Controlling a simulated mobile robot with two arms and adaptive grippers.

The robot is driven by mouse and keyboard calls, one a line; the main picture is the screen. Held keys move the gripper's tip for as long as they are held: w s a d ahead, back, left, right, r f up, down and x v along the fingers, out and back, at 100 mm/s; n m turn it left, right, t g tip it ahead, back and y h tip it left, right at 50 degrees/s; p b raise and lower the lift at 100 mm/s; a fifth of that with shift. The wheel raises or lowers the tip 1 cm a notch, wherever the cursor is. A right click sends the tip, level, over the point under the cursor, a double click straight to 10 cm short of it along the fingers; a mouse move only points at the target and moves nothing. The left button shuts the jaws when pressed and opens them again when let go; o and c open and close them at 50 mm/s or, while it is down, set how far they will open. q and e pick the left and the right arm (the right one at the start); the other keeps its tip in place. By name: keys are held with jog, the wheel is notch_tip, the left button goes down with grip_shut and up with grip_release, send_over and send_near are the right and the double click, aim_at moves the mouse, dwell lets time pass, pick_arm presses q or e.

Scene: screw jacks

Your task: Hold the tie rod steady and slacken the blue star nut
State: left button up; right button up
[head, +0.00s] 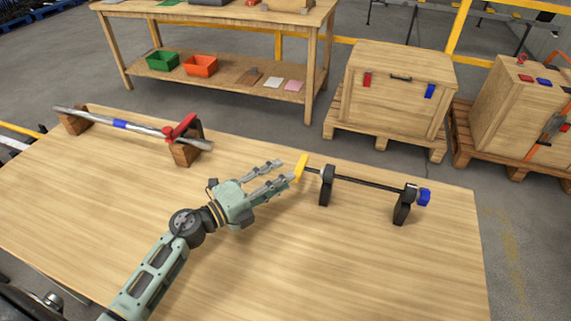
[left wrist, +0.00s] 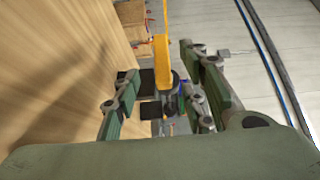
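The tie rod (head: 368,183) is a thin dark rod lying across two black stands, the left stand (head: 326,186) and the right stand (head: 402,205). A yellow bar handle (head: 301,167) is at its left end, and the blue star nut (head: 424,197) is at its right end. My left gripper (head: 283,171) is open beside the yellow handle. In the left wrist view the yellow handle (left wrist: 162,62) shows between the spread fingers; whether they touch it I cannot tell. My right gripper is not in view.
A second rod (head: 95,117) with a red handle (head: 181,128) rests on wooden blocks at the table's back left. The wooden tabletop (head: 270,265) is clear in front. Behind are a shelf bench (head: 225,92) and wooden crates (head: 395,95) on pallets.

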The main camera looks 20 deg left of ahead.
aim_at(302, 169)
pick_arm(q)
jog(key=shift+w+d+r+p, duration=0.3)
jog(key=shift+w+d, duration=0.55)
jog(key=shift+w, duration=0.1)
jog(key=x, duration=0.4)
jog(key=shift+w+f, duration=0.2)
jog(key=shift+w+d, duration=0.15)
jog(key=shift+d, duration=0.05)
jog(key=c, duration=0.5)
grip_shut()
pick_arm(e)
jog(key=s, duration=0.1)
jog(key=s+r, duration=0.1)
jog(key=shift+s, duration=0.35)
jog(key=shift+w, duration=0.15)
